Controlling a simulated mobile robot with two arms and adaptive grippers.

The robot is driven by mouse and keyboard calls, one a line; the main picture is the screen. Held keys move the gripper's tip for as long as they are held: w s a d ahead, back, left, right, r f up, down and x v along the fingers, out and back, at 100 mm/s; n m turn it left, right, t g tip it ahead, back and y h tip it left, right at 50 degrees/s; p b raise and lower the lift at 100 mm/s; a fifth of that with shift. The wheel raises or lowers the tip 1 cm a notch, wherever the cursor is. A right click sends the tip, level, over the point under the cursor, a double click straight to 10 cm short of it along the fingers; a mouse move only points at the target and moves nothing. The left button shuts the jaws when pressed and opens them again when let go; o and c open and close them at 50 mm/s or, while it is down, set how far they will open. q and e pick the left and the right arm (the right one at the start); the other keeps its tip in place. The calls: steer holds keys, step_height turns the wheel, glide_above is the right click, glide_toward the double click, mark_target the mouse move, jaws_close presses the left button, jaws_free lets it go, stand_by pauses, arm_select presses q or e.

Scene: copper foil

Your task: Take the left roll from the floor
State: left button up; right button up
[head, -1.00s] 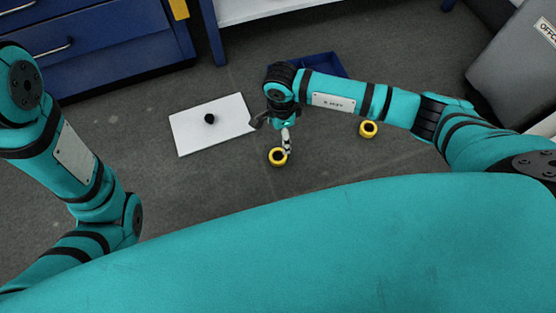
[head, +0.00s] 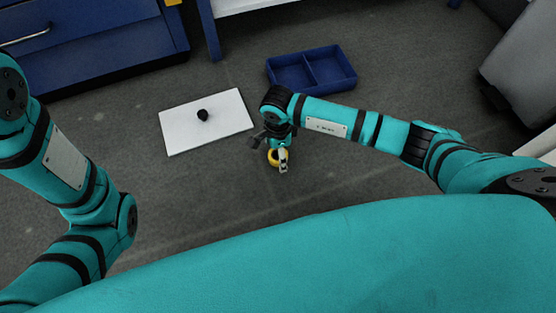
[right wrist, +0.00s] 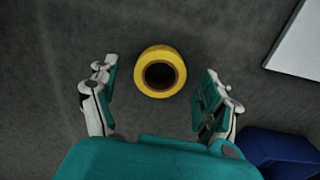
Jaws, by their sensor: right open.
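The left roll, a yellow ring with a dark hollow middle, is on the grey floor in the head view (head: 271,157), partly covered by my right gripper (head: 273,152). In the right wrist view the roll (right wrist: 160,51) shows from above, with the open fingers of the right gripper (right wrist: 159,80) on either side. Gaps of floor show between the roll and each finger, and it is not gripped. My left arm shows at the left of the head view, but its gripper is out of view.
A blue two-compartment tray (head: 289,90) lies behind the right arm. Blue drawers (head: 100,45) stand at the back left. Open floor lies around the roll.

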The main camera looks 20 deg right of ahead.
steer(key=shift+f, duration=0.55)
steer(key=shift+r, duration=0.15)
steer(key=c, duration=1.2)
steer(key=shift+c, duration=0.3)
steer(key=shift+r, duration=0.15)
